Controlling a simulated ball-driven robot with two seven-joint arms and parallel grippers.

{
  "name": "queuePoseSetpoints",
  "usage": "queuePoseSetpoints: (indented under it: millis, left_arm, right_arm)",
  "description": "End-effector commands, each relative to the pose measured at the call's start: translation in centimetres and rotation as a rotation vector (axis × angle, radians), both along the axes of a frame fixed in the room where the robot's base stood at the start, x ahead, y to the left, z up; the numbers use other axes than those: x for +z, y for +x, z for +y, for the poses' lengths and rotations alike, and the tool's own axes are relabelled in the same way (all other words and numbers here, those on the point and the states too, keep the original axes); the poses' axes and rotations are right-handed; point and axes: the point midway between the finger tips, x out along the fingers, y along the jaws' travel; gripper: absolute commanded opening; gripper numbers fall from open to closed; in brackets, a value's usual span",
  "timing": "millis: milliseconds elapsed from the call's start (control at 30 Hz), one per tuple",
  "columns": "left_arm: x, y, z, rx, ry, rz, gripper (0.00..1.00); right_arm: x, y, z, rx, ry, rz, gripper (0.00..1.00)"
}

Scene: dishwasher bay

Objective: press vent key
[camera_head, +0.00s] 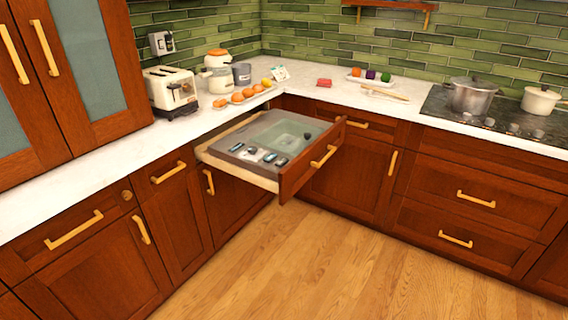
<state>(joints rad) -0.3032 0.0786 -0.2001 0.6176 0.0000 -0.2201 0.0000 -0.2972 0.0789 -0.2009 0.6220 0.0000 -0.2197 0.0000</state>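An open drawer unit (313,160) stands pulled out at the inner corner of the counters. Its top is a grey panel (262,133) with a glassy, see-through area (290,133). Several small keys or controls (268,157) lie in a row along the panel's near left edge, in dark, pale and bluish tones. Their labels are too small to read, so I cannot tell which is the vent key. A small dark round part (307,136) sits near the panel's right side. Neither of my grippers is in view.
The drawer front with its yellow handle (324,157) juts over the wooden floor (340,260), which is clear. A toaster (172,91), a tray of orange round items (243,95) and a cooktop with pots (471,95) stand on the white counters.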

Motion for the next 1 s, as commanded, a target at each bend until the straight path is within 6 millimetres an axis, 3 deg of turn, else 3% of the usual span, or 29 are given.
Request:
queuePoseSetpoints:
  millis: [300,433,467,1000]
  left_arm:
    - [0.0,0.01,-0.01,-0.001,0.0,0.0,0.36]
    - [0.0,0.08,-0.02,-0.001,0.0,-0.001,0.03]
    - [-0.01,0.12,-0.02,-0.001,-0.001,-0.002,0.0]
    - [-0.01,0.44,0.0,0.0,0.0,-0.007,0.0]
  right_arm:
    - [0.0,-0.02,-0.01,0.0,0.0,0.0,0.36]
    - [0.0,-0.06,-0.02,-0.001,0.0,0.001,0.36]
    - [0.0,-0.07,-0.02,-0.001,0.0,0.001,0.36]
    - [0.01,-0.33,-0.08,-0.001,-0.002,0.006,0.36]
